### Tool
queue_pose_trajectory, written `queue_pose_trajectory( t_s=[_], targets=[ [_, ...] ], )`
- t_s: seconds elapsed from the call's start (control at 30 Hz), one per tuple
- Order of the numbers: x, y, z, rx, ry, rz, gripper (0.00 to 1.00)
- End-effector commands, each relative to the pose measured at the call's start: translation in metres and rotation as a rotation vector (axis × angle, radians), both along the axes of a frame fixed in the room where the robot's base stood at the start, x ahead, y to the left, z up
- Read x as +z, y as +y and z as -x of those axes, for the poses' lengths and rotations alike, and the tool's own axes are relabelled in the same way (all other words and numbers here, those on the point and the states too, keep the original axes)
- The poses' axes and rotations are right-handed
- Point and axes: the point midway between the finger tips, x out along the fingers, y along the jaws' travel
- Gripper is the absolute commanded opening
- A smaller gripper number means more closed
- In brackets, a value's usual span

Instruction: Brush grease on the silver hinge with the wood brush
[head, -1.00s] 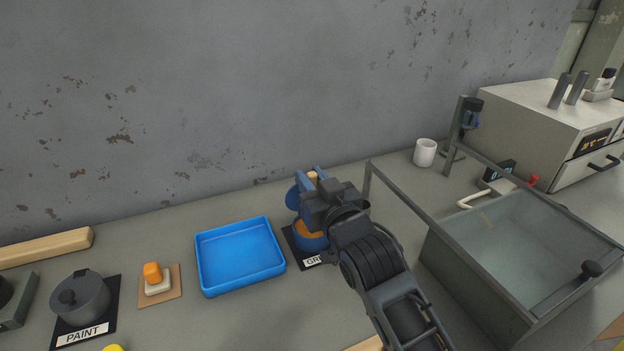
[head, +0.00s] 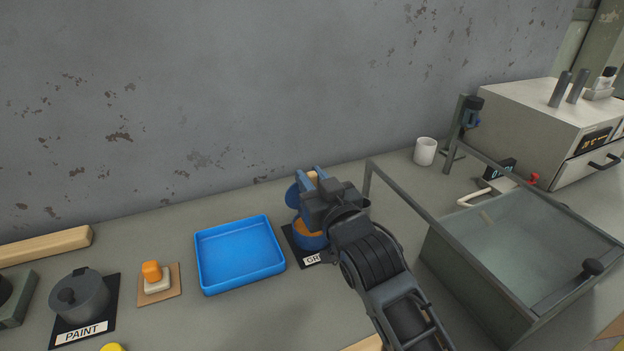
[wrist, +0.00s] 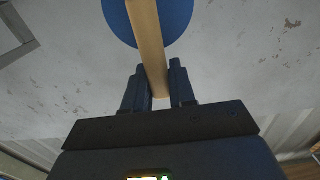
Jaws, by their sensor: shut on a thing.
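My gripper (head: 314,180) is over the blue grease pot (head: 309,236) on the bench, in the head view. In the wrist view my gripper (wrist: 160,88) is shut on the wooden handle of the brush (wrist: 147,35). A small piece of the wood brush (head: 312,176) also shows between the fingers in the head view. The pot holds orange-brown grease and its round blue lid (head: 292,196) stands raised behind it. The brush's bristles are hidden, so I cannot tell whether they touch the grease. The silver hinge is not visible in these frames.
An empty blue tray (head: 238,254) lies left of the pot. Further left are an orange-handled block (head: 154,276) and a grey paint pot (head: 84,296). A glass-topped box with a raised frame (head: 530,250) stands close on the right. A white mug (head: 425,151) is behind.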

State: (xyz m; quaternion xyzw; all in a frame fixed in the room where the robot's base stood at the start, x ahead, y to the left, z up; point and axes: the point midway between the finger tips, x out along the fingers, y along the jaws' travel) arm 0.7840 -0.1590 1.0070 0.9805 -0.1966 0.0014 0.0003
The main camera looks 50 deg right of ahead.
Motion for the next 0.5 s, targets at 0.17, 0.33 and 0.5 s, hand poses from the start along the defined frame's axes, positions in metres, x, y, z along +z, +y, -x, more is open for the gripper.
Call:
queue_pose_trajectory(
  t_s=[0.17,0.33,0.5],
  targets=[
    [-0.0035,0.0,0.0001,0.0,0.006,-0.003,0.0],
    [-0.0041,-0.0001,0.0001,-0.001,0.008,-0.003,0.0],
    [-0.0005,0.0,0.0002,-0.001,0.008,-0.003,0.0]
  ],
)
